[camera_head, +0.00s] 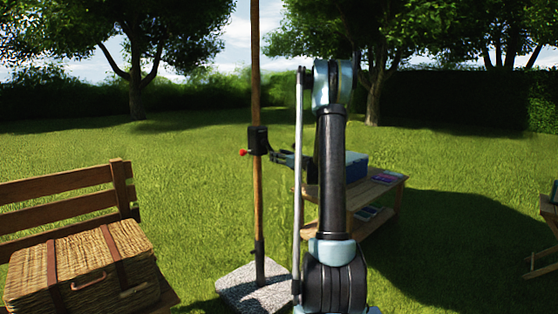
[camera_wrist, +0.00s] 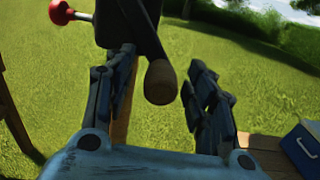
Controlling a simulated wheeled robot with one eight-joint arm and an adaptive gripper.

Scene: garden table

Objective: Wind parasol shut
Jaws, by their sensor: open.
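The parasol's wooden pole (camera_head: 257,60) stands upright in the head view; its canopy is out of view. A black crank housing (camera_head: 258,140) with a red knob (camera_head: 243,152) sits on the pole. In the wrist view the housing (camera_wrist: 132,22) is at the top and the red knob (camera_wrist: 62,12) at the upper left. A brown rounded handle end (camera_wrist: 160,85) points towards the camera on a dark crank arm. My gripper (camera_head: 281,157) is at the housing's right side. In the wrist view my gripper (camera_wrist: 160,62) is open, its fingers on either side of the handle, with a gap at the right.
A speckled stone base (camera_head: 252,288) holds the pole. A wicker hamper (camera_head: 82,268) rests on a wooden bench (camera_head: 60,188) at the left. A low wooden table (camera_head: 376,192) with a blue cool box (camera_head: 356,168) stands behind my arm. Open lawn lies around.

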